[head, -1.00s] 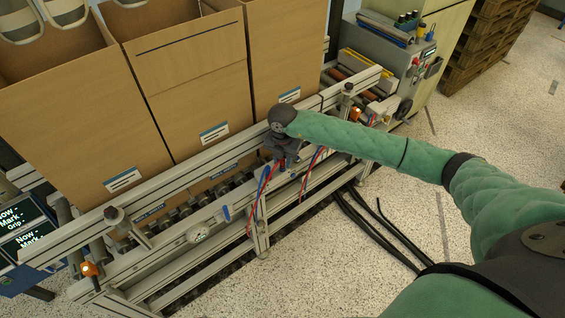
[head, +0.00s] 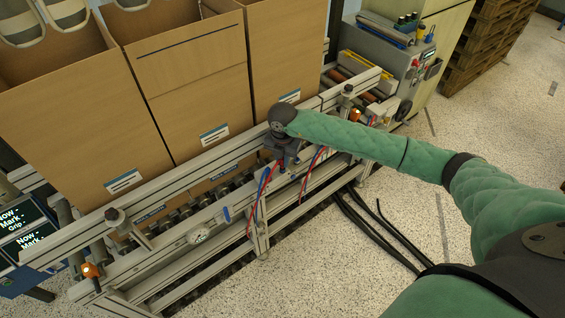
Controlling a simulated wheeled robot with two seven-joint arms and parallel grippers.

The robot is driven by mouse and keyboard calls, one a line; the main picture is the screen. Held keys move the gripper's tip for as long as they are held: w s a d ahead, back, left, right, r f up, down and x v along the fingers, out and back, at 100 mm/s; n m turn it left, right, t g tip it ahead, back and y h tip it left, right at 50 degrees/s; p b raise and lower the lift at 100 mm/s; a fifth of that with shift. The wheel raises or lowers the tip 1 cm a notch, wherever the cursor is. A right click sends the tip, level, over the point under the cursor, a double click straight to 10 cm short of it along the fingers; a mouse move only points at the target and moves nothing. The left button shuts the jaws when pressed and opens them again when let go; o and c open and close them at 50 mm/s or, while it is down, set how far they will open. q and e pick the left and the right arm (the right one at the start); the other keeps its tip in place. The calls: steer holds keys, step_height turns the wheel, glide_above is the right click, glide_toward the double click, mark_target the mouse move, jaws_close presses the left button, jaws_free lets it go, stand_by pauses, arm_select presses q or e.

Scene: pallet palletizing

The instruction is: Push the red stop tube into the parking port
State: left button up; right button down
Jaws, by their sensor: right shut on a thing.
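My right gripper (head: 284,160) points down at the front rail of the conveyor, below the dark wrist. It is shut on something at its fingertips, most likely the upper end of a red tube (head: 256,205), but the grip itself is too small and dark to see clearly. A blue tube runs close beside this red tube. A second red tube (head: 311,171) hangs a little to the right, apart from the gripper. I cannot make out the parking port; the gripper may hide it. My left gripper is not in view.
Open cardboard boxes (head: 200,97) stand behind the conveyor's side rail (head: 160,183), close to my wrist. Black cables (head: 378,232) lie on the floor at the right. A grey control cabinet (head: 402,62) stands at the back right.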

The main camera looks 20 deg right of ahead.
steer(key=shift+r+p, duration=0.8)
steer(key=shift+r, duration=1.2)
steer(key=c, duration=2)
jaws_free()
jaws_close()
